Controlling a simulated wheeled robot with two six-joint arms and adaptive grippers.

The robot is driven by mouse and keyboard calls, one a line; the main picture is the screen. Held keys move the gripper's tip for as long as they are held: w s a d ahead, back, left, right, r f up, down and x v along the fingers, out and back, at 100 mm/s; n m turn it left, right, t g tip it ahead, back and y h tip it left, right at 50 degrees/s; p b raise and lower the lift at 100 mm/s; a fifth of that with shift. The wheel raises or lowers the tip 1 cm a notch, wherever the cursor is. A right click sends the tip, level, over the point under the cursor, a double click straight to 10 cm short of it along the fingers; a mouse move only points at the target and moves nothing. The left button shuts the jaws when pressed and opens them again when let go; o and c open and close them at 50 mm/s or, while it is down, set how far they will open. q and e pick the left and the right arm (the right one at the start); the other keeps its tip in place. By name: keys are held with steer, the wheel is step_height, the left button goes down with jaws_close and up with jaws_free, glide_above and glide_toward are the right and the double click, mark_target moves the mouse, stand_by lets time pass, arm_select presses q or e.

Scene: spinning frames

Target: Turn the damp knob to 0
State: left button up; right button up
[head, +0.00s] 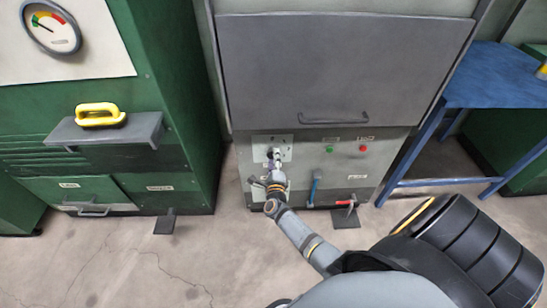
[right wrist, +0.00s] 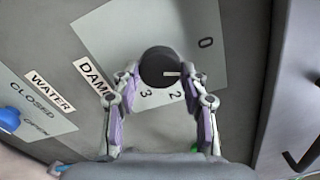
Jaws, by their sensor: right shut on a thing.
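The damp knob (right wrist: 158,64) is a round black knob on a pale plate (right wrist: 210,75), beside a partly covered label starting "DAM". Its white mark points right, toward my right finger. The digits 0, 2 and 3 show on the plate; the 0 is at the upper right, and the area by the right finger is covered. My right gripper (right wrist: 161,76) is shut on the knob, one finger on each side. In the head view, my right gripper (head: 274,163) is at the pale plate (head: 285,142) on the grey panel. My left gripper is not in view.
The lower panel also has a green button (head: 329,149), a red button (head: 363,148), a blue lever (head: 314,188) and a red handle (head: 347,203). A grey door (head: 340,65) is above. A green cabinet (head: 175,90) stands left, a blue table (head: 495,78) right.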

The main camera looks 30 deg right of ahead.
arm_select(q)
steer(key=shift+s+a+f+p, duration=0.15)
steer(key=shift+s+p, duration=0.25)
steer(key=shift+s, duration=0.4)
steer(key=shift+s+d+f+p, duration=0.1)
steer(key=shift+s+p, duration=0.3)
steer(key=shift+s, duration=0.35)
arm_select(e)
steer(key=shift+n, duration=2.3)
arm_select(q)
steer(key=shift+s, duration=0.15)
arm_select(e)
steer(key=o, duration=1.1)
steer(key=shift+o, duration=0.2)
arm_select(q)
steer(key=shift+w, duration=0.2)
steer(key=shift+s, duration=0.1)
arm_select(e)
steer(key=v, duration=1.2)
